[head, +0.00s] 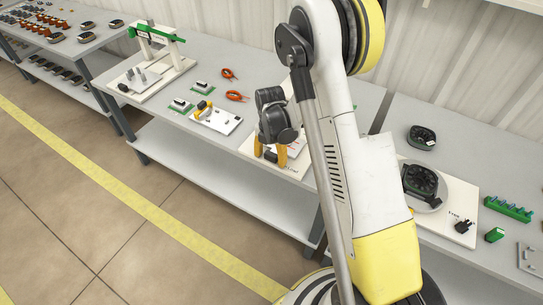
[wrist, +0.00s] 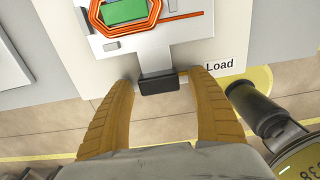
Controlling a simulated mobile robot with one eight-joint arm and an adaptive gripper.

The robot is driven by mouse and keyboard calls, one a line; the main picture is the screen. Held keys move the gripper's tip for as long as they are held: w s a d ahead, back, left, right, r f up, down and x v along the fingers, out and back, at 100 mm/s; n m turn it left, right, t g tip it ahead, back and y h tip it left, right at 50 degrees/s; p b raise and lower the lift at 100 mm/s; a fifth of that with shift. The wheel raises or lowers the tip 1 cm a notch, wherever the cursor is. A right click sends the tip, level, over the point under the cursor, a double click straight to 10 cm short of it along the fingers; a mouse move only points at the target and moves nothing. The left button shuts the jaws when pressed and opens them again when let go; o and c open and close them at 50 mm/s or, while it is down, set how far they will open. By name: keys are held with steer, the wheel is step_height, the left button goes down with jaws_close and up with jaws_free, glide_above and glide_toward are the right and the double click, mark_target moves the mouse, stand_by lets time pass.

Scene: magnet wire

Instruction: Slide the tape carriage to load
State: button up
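The tape carriage (wrist: 180,35) is a pale plate at the top of the wrist view. It bears a green block (wrist: 125,10) with an orange wire coil (wrist: 98,17) around it. A grey tongue runs from the plate to a black handle (wrist: 159,84). My gripper (wrist: 162,80) is open, with one yellow finger on each side of the handle and a visible gap on both sides. The word "Load" (wrist: 219,65) is printed on the base right of the handle. In the head view my gripper (head: 270,154) is over the white base (head: 293,171), partly hiding the carriage.
Left on the bench are a white board (head: 222,123), orange-handled pliers (head: 237,96) and a stand with a green bar (head: 155,33). Right of my arm are a black round device (head: 420,180) and a green block rack (head: 508,209). The bench's front edge is close to the base.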

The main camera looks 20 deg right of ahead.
step_height(320, 180, up, 12)
stand_by(0.6)
stand_by(0.4)
